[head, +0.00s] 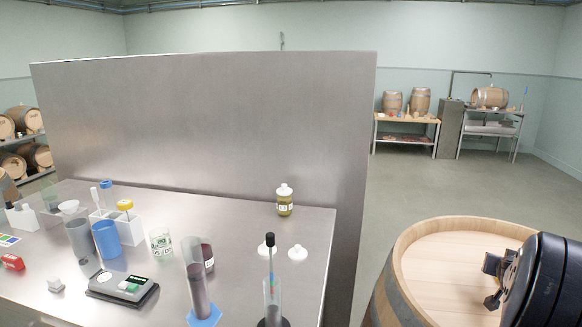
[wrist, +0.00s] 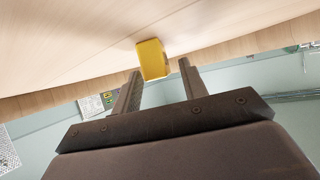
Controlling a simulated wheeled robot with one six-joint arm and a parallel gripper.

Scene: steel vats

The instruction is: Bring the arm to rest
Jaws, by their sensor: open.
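My gripper (head: 492,280) is at the right of the head view, in front of the pale wooden top of a barrel (head: 450,255). In the wrist view my gripper (wrist: 160,69) has its two fingers apart with nothing held between them. A small yellow block (wrist: 152,59) shows beyond and between the fingertips, against a pale wooden surface (wrist: 70,45). I cannot tell how far the block is from the fingers. It is not visible in the head view.
A steel bench (head: 250,235) at left holds a scale (head: 122,287), a blue cup (head: 107,239), cylinders and a lidded jar (head: 284,200). A tall steel panel (head: 210,120) stands behind. Floor between panel and barrel is clear. Far tables (head: 407,120) hold small barrels.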

